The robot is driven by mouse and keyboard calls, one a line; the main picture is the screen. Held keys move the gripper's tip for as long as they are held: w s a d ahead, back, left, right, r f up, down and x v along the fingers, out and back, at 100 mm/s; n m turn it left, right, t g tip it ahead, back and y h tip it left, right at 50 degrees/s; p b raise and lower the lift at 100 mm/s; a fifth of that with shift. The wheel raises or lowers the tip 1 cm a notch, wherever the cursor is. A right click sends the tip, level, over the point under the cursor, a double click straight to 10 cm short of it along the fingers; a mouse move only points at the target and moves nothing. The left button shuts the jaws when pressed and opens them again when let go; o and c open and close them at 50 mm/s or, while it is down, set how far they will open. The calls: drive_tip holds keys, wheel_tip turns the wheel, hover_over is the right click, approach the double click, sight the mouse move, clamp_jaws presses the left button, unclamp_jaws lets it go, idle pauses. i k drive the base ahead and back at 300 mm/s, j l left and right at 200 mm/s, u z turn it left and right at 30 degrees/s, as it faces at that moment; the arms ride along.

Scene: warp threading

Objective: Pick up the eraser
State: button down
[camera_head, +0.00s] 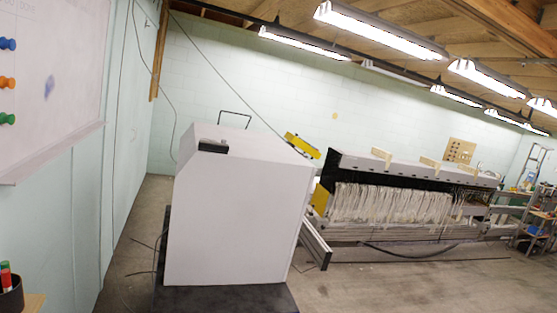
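I cannot make out an eraser for certain in this view. A small dark block with a grey top (213,146) sits at the upper front edge of the large white cabinet (240,220); I cannot tell whether it is an eraser or part of the machine. A whiteboard (60,110) on the left wall carries a blue smudge and colored magnets. My gripper is not in view.
A dark cup with markers (10,290) stands on a wooden surface (34,303) at the lower left. The cabinet stands on a dark base. A warping machine (400,200) fills the right background. Concrete floor (420,285) is open at the front right.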

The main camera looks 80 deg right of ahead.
sight(205, 146)
drive_tip(key=z, duration=1.8)
